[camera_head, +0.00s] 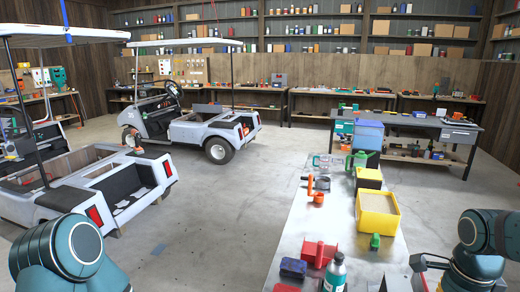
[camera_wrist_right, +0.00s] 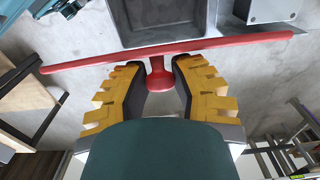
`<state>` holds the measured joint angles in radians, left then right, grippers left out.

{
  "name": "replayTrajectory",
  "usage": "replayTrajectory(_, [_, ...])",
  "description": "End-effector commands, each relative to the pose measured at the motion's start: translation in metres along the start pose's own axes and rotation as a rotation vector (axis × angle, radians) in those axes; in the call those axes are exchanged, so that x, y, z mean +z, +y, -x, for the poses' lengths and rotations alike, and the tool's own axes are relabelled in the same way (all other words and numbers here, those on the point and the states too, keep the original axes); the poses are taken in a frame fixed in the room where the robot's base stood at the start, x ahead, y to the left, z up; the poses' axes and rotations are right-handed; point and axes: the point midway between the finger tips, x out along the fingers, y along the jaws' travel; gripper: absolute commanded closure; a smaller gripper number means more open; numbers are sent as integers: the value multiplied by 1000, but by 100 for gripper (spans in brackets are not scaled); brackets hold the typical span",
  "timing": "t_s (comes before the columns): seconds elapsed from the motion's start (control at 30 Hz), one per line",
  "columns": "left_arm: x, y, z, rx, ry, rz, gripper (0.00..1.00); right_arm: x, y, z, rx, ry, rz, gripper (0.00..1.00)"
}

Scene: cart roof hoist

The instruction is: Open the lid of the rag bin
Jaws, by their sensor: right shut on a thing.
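In the right wrist view, the yellow-padded fingers of my right gripper (camera_wrist_right: 160,78) are closed around a short red knob (camera_wrist_right: 160,77). The knob joins a long, thin red plate (camera_wrist_right: 225,45), seen almost edge-on and slightly tilted; it looks like a lid. Beyond the plate is a dark grey, box-like recess with a lighter rim (camera_wrist_right: 118,30); I cannot tell for sure that this is the rag bin. In the head view my right arm is at the lower right, and I cannot make out the bin there. My left arm shows at the lower left, its gripper out of frame.
In the head view a metal bench (camera_head: 285,225) carries a yellow bin (camera_head: 378,203), a blue box (camera_head: 369,133), a red box (camera_head: 319,252) and a bottle (camera_head: 335,272). Golf carts (camera_head: 200,130) stand to the left.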

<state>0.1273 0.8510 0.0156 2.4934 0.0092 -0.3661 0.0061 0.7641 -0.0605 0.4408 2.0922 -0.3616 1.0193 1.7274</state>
Motion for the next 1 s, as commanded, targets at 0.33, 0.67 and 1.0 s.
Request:
replayTrajectory(0.33, [0,0,1,0,0,0,53,-2,0,0,1,-1,0,93])
replayTrajectory(0.67, [-1,2,5,0,0,0,53,-18,0,5,0,0,-2,93])
replayTrajectory(1.0, [-1,2,5,0,0,0,53,-20,0,4,0,0,-1,94])
